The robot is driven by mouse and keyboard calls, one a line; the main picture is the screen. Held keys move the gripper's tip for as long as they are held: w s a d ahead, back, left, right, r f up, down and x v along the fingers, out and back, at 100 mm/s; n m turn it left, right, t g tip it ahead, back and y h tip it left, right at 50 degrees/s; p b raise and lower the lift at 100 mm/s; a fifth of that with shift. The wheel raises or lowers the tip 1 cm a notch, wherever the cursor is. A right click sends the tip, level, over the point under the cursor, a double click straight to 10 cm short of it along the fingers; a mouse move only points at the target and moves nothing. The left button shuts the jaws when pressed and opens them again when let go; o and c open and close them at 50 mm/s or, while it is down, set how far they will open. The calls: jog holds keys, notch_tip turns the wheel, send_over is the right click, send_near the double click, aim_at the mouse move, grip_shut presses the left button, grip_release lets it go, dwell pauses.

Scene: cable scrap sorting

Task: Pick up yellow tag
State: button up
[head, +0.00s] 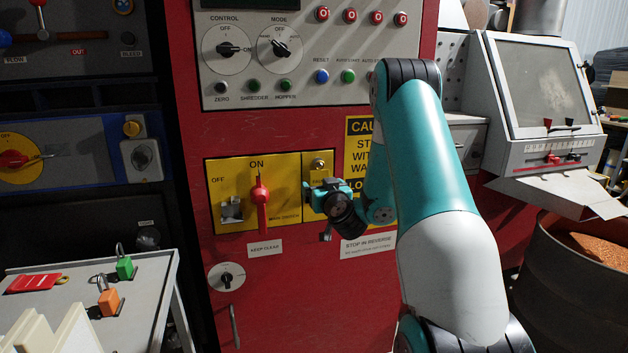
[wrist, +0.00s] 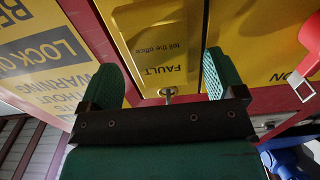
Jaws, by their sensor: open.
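The yellow tag (wrist: 158,45) reads FAULT, tell the office, upside down in the wrist view. It hangs flat against the red cabinet by a small metal peg (wrist: 168,92). In the head view the upper part of the tag (head: 318,173) shows just above my gripper (head: 322,195), which hides its lower part. My gripper also fills the lower middle of the wrist view (wrist: 165,76). Its two green fingers are spread, one on either side of the tag, with nothing held. I cannot tell if they touch it.
A red switch handle (head: 260,195) on a yellow plate is left of the tag. A yellow caution sign (head: 360,135) is to the right. A grey cart (head: 150,300) at lower left carries a red tag (head: 36,283) and green and orange padlocks.

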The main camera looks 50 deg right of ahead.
jog(key=shift+w+d, duration=0.2)
jog(key=shift+w, duration=0.25)
jog(key=c, duration=1)
